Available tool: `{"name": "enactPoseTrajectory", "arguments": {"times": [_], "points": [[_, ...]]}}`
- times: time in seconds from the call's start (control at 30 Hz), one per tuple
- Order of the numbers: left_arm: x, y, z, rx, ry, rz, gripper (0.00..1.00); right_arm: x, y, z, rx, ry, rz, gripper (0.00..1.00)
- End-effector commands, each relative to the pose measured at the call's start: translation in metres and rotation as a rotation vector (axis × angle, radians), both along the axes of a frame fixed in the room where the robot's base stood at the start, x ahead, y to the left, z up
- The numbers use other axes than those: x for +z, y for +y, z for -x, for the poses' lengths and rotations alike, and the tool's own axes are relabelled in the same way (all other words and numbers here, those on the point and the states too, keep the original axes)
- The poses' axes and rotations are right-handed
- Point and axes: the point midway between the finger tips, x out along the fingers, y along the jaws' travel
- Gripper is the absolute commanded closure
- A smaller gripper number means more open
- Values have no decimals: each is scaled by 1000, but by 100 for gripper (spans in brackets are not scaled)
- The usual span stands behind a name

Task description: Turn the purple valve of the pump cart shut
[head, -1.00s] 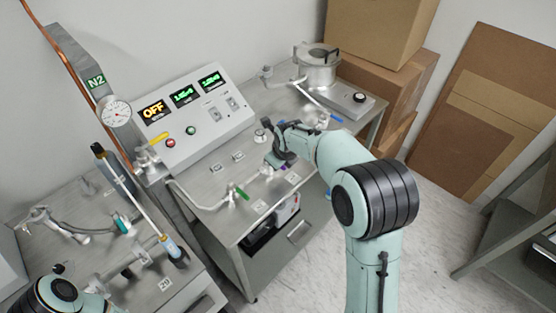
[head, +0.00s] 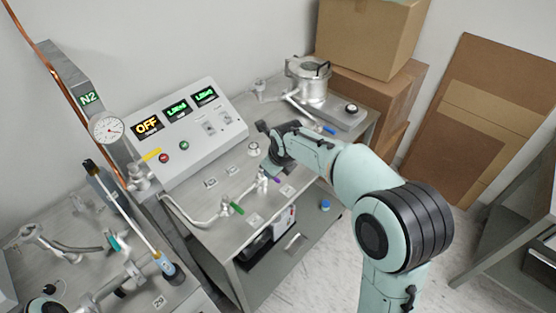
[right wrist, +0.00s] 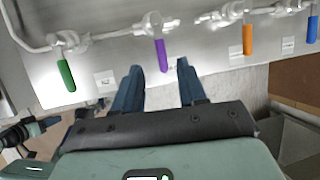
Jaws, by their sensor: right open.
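The purple valve handle (right wrist: 161,55) hangs from its silver valve body (right wrist: 154,24) on the pipe in the right wrist view, pointing toward my gripper and across the pipe. In the head view a little of the purple handle (head: 275,181) shows just below my right gripper (head: 268,158). In the right wrist view my right gripper (right wrist: 158,72) is open, one finger on each side of the handle's lower end in the picture. I cannot tell whether they are level with it; no contact shows. The pump cart top (head: 195,205) lies beneath.
A green handle (right wrist: 65,74) is left of the purple one; orange (right wrist: 248,39) and blue (right wrist: 313,27) handles are right. The control panel (head: 190,125) reads OFF behind the pipe. A bench (head: 200,287) with tools stands left; boxes (head: 370,40) are at the back.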

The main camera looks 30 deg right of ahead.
Motion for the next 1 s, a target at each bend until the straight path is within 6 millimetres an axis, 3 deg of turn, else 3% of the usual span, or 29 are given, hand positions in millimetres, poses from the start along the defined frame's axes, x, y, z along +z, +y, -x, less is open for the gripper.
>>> {"name": "enactPoseTrajectory", "arguments": {"times": [0.2, 0.4, 1.0], "points": [[-5, 0, 5, 0, 6, 0, 63, 43, 3, 20, 3, -4, -4, 59], [-7, 0, 7, 0, 9, 0, 63, 63, 3, 30, 2, -1, -2, 59], [-7, 0, 7, 0, 8, -1, 63, 67, 3, 31, 1, 0, 0, 59]]}}
